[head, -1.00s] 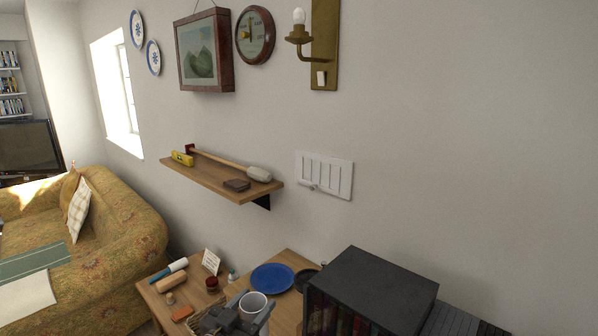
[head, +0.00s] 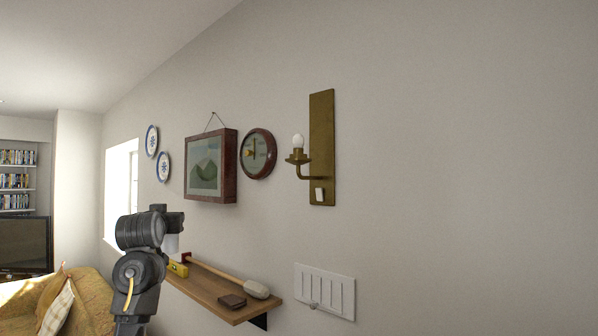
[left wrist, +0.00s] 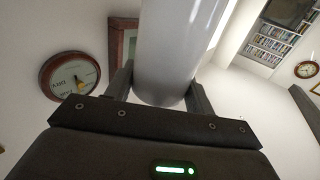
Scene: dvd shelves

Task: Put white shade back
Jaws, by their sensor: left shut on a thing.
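The white shade (left wrist: 172,45) is a smooth white cylinder filling the upper middle of the left wrist view. My left gripper (left wrist: 160,88) is shut on it, one dark finger on each side. In the head view a pale bit of the shade (head: 171,244) shows beside my left gripper (head: 174,222), mostly hidden behind my wrist. The brass wall lamp (head: 322,150) is to the right, apart from the gripper. Its cup holds a bare white bulb (head: 298,141) pointing up. My right gripper is not in view.
Wall right of the lamp is bare.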

